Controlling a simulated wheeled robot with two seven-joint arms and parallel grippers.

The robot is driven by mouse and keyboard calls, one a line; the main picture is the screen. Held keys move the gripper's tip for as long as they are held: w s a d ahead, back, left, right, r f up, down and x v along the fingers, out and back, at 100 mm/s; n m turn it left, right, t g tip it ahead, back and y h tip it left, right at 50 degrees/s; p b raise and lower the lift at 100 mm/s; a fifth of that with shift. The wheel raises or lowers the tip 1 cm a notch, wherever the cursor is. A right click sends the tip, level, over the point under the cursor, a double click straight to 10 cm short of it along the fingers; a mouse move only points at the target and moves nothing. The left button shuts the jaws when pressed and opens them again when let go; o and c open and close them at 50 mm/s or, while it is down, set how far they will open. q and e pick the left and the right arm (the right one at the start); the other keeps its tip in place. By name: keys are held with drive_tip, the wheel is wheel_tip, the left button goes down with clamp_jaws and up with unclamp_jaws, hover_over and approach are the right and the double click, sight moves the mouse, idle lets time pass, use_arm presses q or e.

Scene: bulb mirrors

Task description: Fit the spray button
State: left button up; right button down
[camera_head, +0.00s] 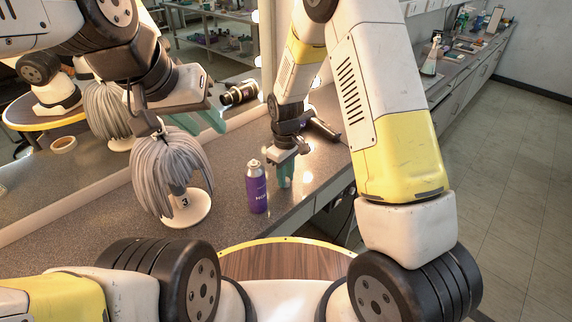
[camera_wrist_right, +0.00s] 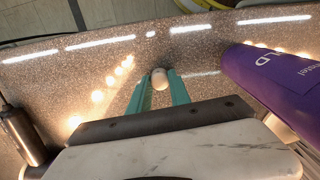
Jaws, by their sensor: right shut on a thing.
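A purple spray can (camera_head: 257,190) stands upright on the grey speckled counter, with a pale top. It also shows at the right of the right wrist view (camera_wrist_right: 275,75). My right gripper (camera_head: 284,180) points down beside the can, on its right and apart from it. In the right wrist view its teal fingers (camera_wrist_right: 160,82) are shut on a small pale spray button (camera_wrist_right: 159,78) at their tips. The button is hidden in the head view. My left gripper (camera_head: 207,119) hangs above the counter, behind the wig; whether its teal fingers are apart is unclear.
A grey wig (camera_head: 170,170) on a white stand marked 3 (camera_head: 187,208) stands left of the can. A black tool (camera_head: 320,130) lies on the counter behind my right gripper. A mirror runs along the back. The counter's front edge is close to the can.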

drive_tip(key=shift+r, duration=3)
drive_tip(key=c, duration=1.8)
unclamp_jaws()
drive_tip(key=shift+c, duration=0.2)
clamp_jaws()
